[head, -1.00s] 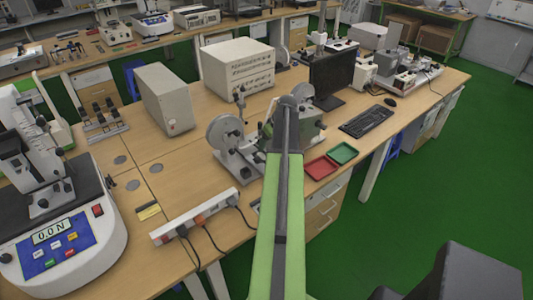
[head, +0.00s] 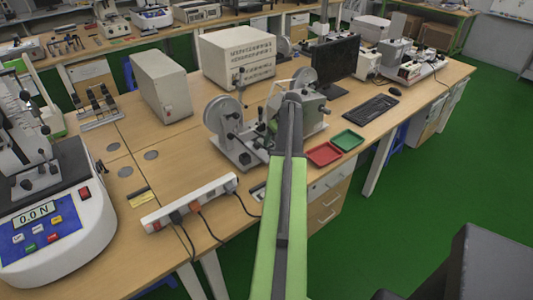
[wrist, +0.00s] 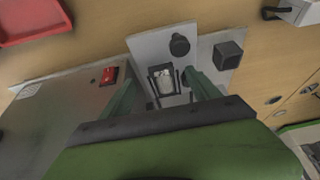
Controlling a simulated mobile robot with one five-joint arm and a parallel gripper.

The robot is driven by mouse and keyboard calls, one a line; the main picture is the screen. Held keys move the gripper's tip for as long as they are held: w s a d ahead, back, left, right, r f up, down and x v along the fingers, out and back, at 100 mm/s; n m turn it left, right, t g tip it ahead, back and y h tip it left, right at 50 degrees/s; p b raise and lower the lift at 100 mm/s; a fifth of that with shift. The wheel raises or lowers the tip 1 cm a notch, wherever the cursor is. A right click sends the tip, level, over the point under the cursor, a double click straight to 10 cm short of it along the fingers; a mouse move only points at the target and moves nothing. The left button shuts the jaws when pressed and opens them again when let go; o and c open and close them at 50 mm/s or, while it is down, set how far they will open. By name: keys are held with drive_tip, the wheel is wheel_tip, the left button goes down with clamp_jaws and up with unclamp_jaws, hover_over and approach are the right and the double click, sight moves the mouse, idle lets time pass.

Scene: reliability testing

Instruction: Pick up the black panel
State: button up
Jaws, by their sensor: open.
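My gripper (wrist: 163,92) is open in the wrist view, with its two greenish fingers spread apart. Between and beyond them is a grey plate (wrist: 150,45) with a black knob, a small framed part and a dark block (wrist: 228,55). I see nothing held. In the head view my own arm hides the gripper. I cannot tell for sure which thing is the black panel. A black monitor (head: 335,60) stands upright on the bench, apart from my arm. A small dark plate with a yellow part (head: 138,197) lies flat on the bench at left.
A wheel machine (head: 238,135) stands left of my arm. A red tray (head: 323,154) and green tray (head: 347,140) lie to its right, by a keyboard (head: 370,109). A power strip (head: 190,201) with cables and a force tester (head: 50,220) stand at left. Green floor is open at right.

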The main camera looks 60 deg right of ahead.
sight(271, 146)
drive_tip(key=b+x, duration=0.4)
drive_tip(key=x, duration=0.1)
drive_tip(key=shift+w+f+b, duration=0.1)
drive_tip(key=shift+f+b, duration=0.15)
drive_tip(key=shift+b, duration=0.15)
drive_tip(key=shift+r, duration=0.2)
drive_tip(key=c, duration=1.4)
wheel_tip(271, 146, up, 10)
drive_tip(key=p, duration=1)
drive_tip(key=shift+f, duration=0.1)
wheel_tip(271, 146, down, 7)
drive_tip(key=b, duration=0.6)
drive_tip(key=shift+b, duration=0.4)
